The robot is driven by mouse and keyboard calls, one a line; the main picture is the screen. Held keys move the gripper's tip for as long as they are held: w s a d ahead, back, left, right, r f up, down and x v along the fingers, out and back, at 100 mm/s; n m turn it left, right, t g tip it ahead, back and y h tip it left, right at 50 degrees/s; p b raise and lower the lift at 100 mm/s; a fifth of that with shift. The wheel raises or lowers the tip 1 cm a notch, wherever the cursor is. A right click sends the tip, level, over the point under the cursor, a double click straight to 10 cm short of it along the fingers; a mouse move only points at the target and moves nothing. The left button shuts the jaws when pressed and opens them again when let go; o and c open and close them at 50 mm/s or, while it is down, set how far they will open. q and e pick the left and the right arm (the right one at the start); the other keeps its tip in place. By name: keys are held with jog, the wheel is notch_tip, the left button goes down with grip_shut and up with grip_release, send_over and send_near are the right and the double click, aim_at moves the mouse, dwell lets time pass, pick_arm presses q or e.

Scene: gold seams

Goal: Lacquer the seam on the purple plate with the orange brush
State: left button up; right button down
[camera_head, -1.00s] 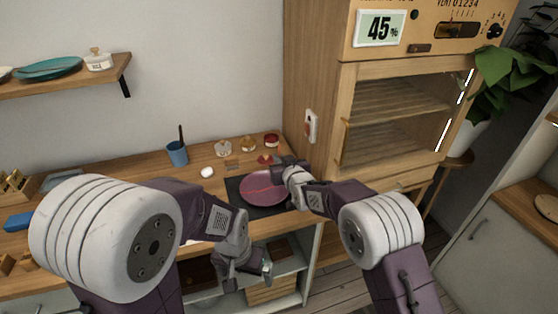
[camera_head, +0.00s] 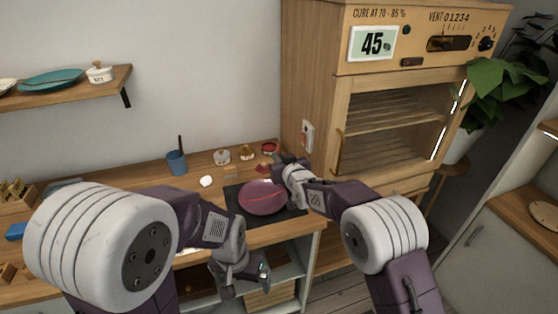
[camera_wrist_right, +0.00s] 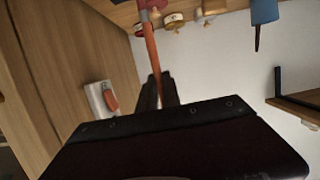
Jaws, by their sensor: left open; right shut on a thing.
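The purple plate (camera_head: 262,200) rests on a dark mat (camera_head: 232,200) near the counter's front edge. A thin reddish seam line crosses it. My right gripper (camera_head: 282,163) is just behind the plate's right far side, apart from its middle. In the right wrist view, the gripper (camera_wrist_right: 158,92) is shut on the orange brush (camera_wrist_right: 151,55), whose shaft runs toward the top of the picture. I cannot tell whether its tip touches anything. My left gripper (camera_head: 264,274) is open and empty, low in front of the counter.
Several small lidded jars, one of them red (camera_head: 268,149), stand behind the plate. A blue cup (camera_head: 176,162) holds a dark stick. A wooden cabinet (camera_head: 390,125) with a 45% display stands right of the counter. A white switch (camera_head: 307,136) is on its side.

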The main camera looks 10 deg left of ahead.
aim_at(279, 143)
jog(key=shift+r+p, duration=1.05)
jog(key=shift+r, duration=0.9)
notch_tip(279, 143, up, 5)
jog(key=p, duration=0.3)
jog(key=shift+f, duration=0.3)
